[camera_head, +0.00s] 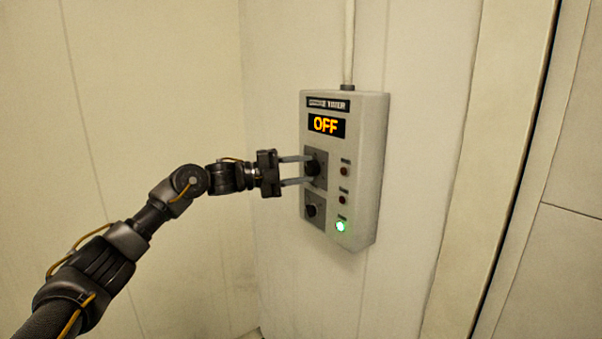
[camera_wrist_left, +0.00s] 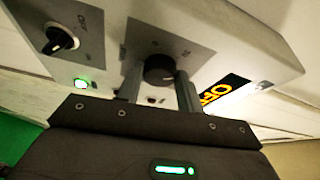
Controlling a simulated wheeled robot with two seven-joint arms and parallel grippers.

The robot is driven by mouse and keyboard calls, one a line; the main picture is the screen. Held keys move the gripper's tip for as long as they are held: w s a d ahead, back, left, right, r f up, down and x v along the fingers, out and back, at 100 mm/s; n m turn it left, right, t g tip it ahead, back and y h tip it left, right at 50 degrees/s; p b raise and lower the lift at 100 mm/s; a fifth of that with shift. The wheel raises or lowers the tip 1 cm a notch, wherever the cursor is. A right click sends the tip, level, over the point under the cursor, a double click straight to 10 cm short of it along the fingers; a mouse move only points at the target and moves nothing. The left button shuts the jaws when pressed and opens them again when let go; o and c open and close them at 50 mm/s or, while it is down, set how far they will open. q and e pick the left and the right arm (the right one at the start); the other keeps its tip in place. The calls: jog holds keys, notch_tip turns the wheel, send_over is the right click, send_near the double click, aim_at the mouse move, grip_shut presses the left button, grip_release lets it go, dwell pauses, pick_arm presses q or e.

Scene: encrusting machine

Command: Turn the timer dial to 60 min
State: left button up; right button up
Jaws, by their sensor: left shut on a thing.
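The timer box (camera_head: 365,165) is a pale grey unit on the wall, and its display (camera_head: 326,125) reads OFF in orange. The black timer dial (camera_head: 313,168) sits on a dark plate below the display. My left gripper (camera_head: 308,170) reaches in from the left, its two fingers shut on the dial, one above and one below. In the left wrist view the dial (camera_wrist_left: 159,69) shows between the fingertips of the left gripper (camera_wrist_left: 158,82). The fingers hide part of the dial's sides, and I cannot read its pointer. My right gripper is not in view.
A second, smaller black knob (camera_head: 312,210) is just below the dial; it also shows in the left wrist view (camera_wrist_left: 60,40). Two dark lamps and a lit green lamp (camera_head: 341,226) line the right side. A conduit (camera_head: 348,45) rises from the box.

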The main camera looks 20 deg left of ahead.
pick_arm(q)
jog(key=m, duration=0.2)
jog(key=m+y, duration=0.1)
jog(key=m+y+p, duration=0.1)
jog(key=m, duration=0.1)
jog(key=shift+r+m+g, duration=0.3)
jog(key=shift+r, duration=0.1)
jog(key=m+y, duration=0.2)
jog(key=m, duration=0.1)
jog(key=shift+s+d+r, duration=0.1)
jog(key=shift+s+d, duration=0.05)
jog(key=m+y, duration=0.1)
jog(key=m, duration=0.2)
jog(key=shift+s+d+t+y, duration=0.1)
jog(key=shift+t+y, duration=0.2)
jog(key=shift+t, duration=0.1)
jog(key=m+y+b, duration=0.1)
jog(key=m+t+y+b, duration=0.1)
jog(key=m, duration=0.1)
jog(key=shift+s+d+r, duration=0.1)
jog(key=shift+s+d, duration=0.05)
jog(key=shift+d, duration=0.05)
jog(key=o, duration=1)
jog(key=shift+a+r, duration=0.1)
